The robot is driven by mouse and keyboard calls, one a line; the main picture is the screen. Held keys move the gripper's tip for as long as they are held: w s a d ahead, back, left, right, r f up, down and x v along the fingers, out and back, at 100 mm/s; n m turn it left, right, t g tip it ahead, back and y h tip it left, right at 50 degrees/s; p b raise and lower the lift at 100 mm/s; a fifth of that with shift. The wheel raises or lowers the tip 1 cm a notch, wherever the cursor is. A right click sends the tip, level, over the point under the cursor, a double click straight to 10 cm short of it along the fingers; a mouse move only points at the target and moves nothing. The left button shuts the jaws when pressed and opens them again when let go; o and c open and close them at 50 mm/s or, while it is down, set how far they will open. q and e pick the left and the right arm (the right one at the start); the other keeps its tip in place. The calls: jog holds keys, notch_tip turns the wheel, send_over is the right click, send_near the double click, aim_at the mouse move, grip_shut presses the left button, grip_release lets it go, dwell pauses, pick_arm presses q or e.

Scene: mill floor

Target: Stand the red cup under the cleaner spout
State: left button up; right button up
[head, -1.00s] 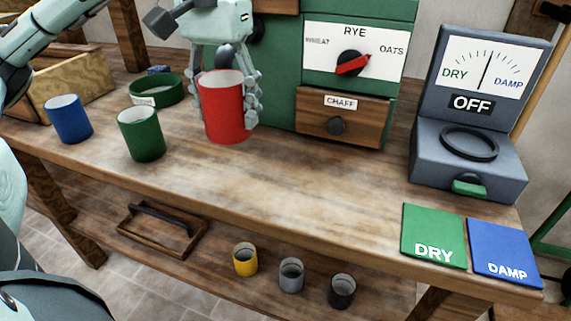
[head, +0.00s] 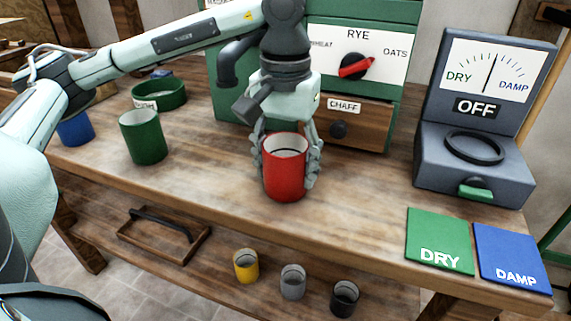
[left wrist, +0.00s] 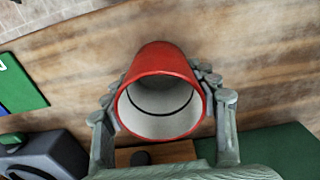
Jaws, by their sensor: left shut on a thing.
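The red cup (head: 284,178) is upright at the front of the wooden bench, before the CHAFF drawer. My left gripper (head: 286,160) is shut around its sides. In the left wrist view the cup (left wrist: 160,62) looks empty, pale inside with a dark ring, between the fingers (left wrist: 163,108). I cannot tell whether its base touches the bench. The green cleaner (head: 232,108) stands behind, with a dark bent spout (head: 228,65) on its left part. The cup is in front and to the right of that spout. My right gripper is out of view.
A green cup (head: 143,138), a blue cup (head: 75,130) and a green ring-shaped dish (head: 160,95) are at left. At right are a grey meter (head: 470,165) reading OFF and DRY (head: 438,232) and DAMP (head: 508,250) plates. Small yellow, grey and black cups are on the lower shelf.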

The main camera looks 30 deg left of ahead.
pick_arm(q)
jog(key=shift+f, duration=0.1)
jog(key=o, duration=1.3)
